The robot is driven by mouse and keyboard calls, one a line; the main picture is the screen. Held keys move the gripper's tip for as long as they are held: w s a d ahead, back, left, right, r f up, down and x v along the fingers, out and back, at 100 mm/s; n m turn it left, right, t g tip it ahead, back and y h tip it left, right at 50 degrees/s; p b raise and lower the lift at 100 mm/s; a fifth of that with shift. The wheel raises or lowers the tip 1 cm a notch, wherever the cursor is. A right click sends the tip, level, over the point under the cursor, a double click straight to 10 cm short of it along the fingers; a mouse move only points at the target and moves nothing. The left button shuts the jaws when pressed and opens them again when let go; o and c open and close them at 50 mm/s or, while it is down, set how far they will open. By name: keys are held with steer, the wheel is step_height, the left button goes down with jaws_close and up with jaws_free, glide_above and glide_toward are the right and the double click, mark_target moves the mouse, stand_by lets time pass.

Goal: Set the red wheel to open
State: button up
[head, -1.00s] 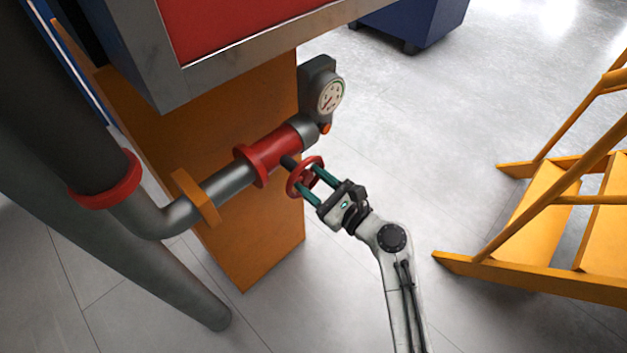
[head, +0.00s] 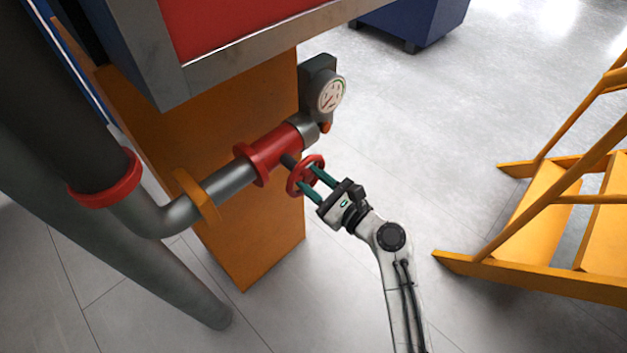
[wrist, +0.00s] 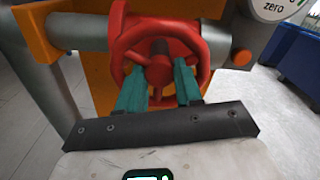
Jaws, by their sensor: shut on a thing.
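The red wheel (head: 293,183) sits on a short dark stem off the red valve body (head: 270,152) in the grey pipe. It also shows in the wrist view (wrist: 160,33), facing me, with spokes and a round hub. My gripper (head: 312,183) is at the wheel, its two teal fingers reaching into the lower part of the rim. In the wrist view the fingertips (wrist: 160,78) stand either side of a lower spoke below the hub, shut on the wheel. The fingers hide part of the lower rim. A round gauge (head: 330,95) stands at the pipe's end; its needle is too small to read.
An orange pillar (head: 262,240) stands behind the pipe. A large grey pipe (head: 190,285) slopes at left. Yellow steps (head: 540,235) stand at right and a dark blue bin (head: 425,25) at the back. Floor between is clear.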

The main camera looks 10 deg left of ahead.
steer(key=shift+f, duration=0.1)
steer(key=n+b, duration=0.1)
steer(key=n, duration=0.2)
steer(key=shift+f+b, duration=0.1)
steer(key=shift+b, duration=0.3)
steer(key=n+b, duration=0.2)
steer(key=n, duration=0.2)
steer(key=n+b, duration=0.4)
steer(key=n, duration=0.2)
steer(key=shift+s+f+b, duration=0.1)
steer(key=shift+f+b, duration=0.05)
steer(key=shift+b, duration=0.25)
steer(key=n+b, duration=0.3)
steer(key=n, duration=0.2)
steer(key=shift+b, duration=0.35)
steer(key=shift+n+b, duration=1.8)
steer(key=shift+n, duration=0.4)
steer(key=o, duration=0.8)
